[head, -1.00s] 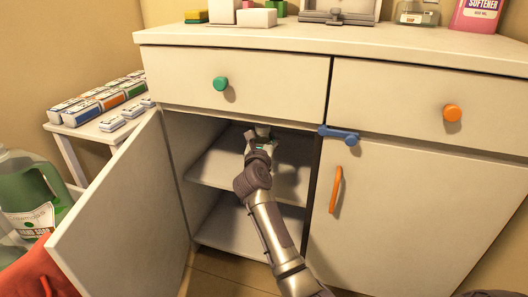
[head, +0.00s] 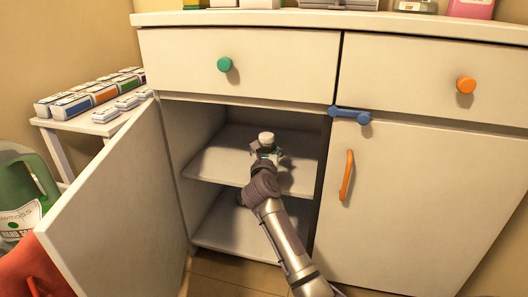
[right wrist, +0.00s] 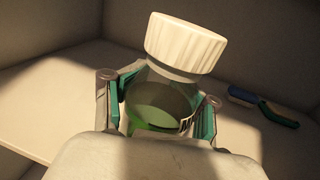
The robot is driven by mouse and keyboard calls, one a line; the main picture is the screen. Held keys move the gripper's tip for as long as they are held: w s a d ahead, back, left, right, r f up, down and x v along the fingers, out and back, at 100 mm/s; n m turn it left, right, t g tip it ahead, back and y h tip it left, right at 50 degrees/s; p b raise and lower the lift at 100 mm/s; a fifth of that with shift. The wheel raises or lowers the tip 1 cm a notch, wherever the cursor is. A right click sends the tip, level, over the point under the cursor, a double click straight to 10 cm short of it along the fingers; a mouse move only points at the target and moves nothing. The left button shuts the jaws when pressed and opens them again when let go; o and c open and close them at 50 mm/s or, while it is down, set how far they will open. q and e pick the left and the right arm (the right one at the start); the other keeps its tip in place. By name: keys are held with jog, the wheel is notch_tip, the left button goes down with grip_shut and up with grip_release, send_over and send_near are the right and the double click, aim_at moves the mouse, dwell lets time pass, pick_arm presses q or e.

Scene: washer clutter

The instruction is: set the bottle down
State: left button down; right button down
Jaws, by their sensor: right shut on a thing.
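The bottle (right wrist: 160,95) has a white ribbed cap and a clear body with green liquid low inside. In the right wrist view it stands between the fingers of my right gripper (right wrist: 160,110), which is shut on it. The bottle leans slightly in that view. In the head view the white cap (head: 266,138) shows above my right gripper (head: 266,157), inside the open cupboard over the upper shelf (head: 215,165). The bottle's base is hidden, so I cannot tell whether it touches the shelf. My left gripper is not in view.
The open cupboard door (head: 115,215) stands at the left. A blue and green brush-like thing (right wrist: 262,105) lies on the shelf to the right of the bottle. A closed door with an orange handle (head: 346,176) is at the right. The shelf's left part is clear.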

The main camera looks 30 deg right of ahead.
jog(key=shift+c, duration=1.6)
grip_release()
jog(key=shift+f, duration=0.1)
